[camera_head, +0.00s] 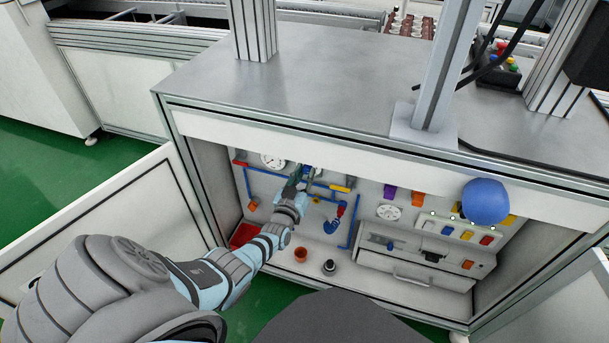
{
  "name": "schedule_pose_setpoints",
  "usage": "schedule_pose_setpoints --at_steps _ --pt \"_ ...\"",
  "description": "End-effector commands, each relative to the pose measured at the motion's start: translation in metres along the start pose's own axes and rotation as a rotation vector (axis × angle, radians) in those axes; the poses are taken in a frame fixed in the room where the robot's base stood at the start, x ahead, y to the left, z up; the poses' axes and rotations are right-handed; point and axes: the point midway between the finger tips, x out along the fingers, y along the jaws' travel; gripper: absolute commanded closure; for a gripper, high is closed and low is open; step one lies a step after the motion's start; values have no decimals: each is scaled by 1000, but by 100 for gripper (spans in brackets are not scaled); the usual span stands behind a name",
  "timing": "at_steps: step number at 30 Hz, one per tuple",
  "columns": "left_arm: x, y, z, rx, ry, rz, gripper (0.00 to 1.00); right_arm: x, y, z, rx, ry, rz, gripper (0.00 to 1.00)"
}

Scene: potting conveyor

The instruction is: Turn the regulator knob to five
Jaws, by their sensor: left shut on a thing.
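My left gripper (299,178) reaches into the open cabinet under the bench and is at the back panel, among the blue pipes. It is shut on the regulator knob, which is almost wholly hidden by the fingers. The number that the knob points to cannot be read. A round white gauge (273,160) sits on the panel just left of the gripper. My right gripper is not in view.
Blue pipes (357,221) with a yellow handle (340,188) and a red and blue valve lie right of the gripper. A blue rounded object (486,201) hangs at right. A drawer (412,270) is below.

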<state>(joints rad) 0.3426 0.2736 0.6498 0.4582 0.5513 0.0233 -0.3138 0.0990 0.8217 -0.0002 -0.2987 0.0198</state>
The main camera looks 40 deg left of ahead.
Motion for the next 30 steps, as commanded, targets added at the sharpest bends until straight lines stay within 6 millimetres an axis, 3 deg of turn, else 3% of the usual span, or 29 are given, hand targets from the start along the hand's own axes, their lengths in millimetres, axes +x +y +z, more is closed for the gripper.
schedule_pose_setpoints --at_steps 4,5,8,20,24,30 --pt "-1 0 1 0 -4 -1 100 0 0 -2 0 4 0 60" --pt "-1 0 1 -1 -4 -1 74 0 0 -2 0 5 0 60" --pt "-1 0 1 -1 -3 -1 58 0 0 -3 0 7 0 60" --pt "-6 0 1 -1 0 0 57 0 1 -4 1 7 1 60" --pt "-27 0 1 -3 -2 2 57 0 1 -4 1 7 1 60" --pt "-84 -1 2 -3 -5 1 57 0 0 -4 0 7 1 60"
